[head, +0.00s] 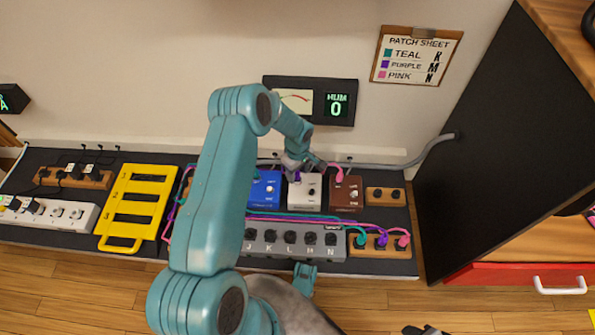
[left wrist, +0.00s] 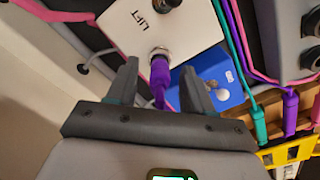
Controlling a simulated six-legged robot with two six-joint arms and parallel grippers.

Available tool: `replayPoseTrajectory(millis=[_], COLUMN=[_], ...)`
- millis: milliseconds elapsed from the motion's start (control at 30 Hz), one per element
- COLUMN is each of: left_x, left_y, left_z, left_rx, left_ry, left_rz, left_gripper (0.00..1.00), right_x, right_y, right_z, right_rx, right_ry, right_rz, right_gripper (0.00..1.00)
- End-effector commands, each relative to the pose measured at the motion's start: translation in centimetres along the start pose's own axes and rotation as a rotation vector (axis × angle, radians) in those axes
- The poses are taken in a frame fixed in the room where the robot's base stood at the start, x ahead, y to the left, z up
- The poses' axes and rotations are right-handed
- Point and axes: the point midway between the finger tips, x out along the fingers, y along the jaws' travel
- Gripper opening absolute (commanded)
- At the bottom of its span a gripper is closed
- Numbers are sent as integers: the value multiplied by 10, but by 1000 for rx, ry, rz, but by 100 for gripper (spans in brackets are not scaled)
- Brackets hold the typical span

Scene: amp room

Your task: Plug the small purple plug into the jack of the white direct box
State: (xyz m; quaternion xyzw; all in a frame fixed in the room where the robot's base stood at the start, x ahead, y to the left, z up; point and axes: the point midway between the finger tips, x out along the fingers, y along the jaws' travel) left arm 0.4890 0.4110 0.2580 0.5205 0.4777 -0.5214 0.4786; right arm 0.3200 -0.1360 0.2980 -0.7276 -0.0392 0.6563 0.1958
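The white direct box (head: 304,194) sits between a blue box and a brown box on the dark pedalboard. In the left wrist view its white top (left wrist: 170,25), marked LIFT, is close in front of my gripper. The small purple plug (left wrist: 160,72) stands with its tip end at the silver jack (left wrist: 158,53) of the white box and looks seated in it. My left gripper (left wrist: 160,82) is open, one finger on each side of the plug with gaps showing. In the head view my left gripper (head: 299,163) is at the back edge of the white box, partly hiding the plug.
The blue box (head: 265,188) and brown box (head: 346,194) flank closely; a pink plug (head: 339,174) stands behind the brown one. Teal, purple and pink cables run across the front to a wooden block (head: 370,251). The meter (head: 338,104) reads HUM 0. A black panel (head: 470,160) stands right.

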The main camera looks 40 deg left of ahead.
Motion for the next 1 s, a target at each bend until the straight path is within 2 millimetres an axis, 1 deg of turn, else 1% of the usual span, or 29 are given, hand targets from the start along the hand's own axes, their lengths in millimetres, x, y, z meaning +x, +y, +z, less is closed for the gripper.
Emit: replayPoseTrajectory(millis=[267, 367, 467, 600, 800, 900, 1000], left_x=[-1, -9, -28, -66, -118, -138, -152], left_y=[0, 0, 1, 1, 1, 0, 0], left_z=[0, 0, 0, 0, 0, 0, 0], left_rx=[0, 0, 0, -1, 0, 1, 0], left_ry=[0, 0, 2, 1, 1, 1, 1], left_rz=[0, 1, 3, 3, 3, 1, 2], left_gripper=[51, 51, 51, 51, 51, 51, 51], right_x=[0, -5, -14, -30, -45, -50, -53], right_y=[0, -2, -4, -10, -18, -21, -23], right_z=[0, 2, 6, 16, 19, 20, 21], right_rx=[0, 1, 5, 13, 0, -5, -8], right_ry=[-1, -6, -22, -58, -68, -72, -76], right_rz=[0, 0, 1, 3, 1, 0, -1], right_gripper=[43, 43, 43, 43, 43, 43, 43])
